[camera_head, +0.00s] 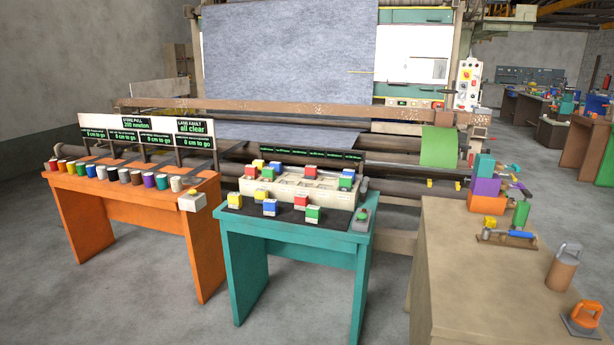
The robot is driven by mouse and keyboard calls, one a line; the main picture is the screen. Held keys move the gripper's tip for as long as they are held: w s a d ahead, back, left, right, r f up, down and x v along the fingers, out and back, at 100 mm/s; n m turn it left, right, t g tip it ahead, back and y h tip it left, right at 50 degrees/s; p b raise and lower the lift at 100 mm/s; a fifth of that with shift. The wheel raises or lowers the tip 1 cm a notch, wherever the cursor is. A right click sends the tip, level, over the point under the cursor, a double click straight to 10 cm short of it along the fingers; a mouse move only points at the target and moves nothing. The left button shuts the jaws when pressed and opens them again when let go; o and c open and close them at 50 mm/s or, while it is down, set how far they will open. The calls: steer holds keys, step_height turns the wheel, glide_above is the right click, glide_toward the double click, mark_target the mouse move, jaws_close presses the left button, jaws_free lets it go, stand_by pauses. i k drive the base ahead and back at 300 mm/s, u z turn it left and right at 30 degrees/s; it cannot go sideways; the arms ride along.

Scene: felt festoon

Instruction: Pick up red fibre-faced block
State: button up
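Small blocks with coloured faces stand on and around a pale compartment tray (305,197) on the teal table (290,246). Which faces are fibre is too small to tell. My gripper is not in view.
An orange table (150,220) with a row of coloured pots stands left. A brown bench (470,270) with coloured boxes, a brown canister (562,270) and an orange-handled tool (586,315) is right. A large machine with grey felt (290,60) stands behind. Floor in front is clear.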

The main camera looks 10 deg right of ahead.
mark_target(310, 171)
steer(key=z, duration=0.8)
steer(key=k, duration=0.15)
steer(key=u, duration=2.55)
steer(key=i, duration=1.05)
steer(key=z, duration=1.05)
steer(key=i, duration=1.1)
steer(key=z, duration=0.5)
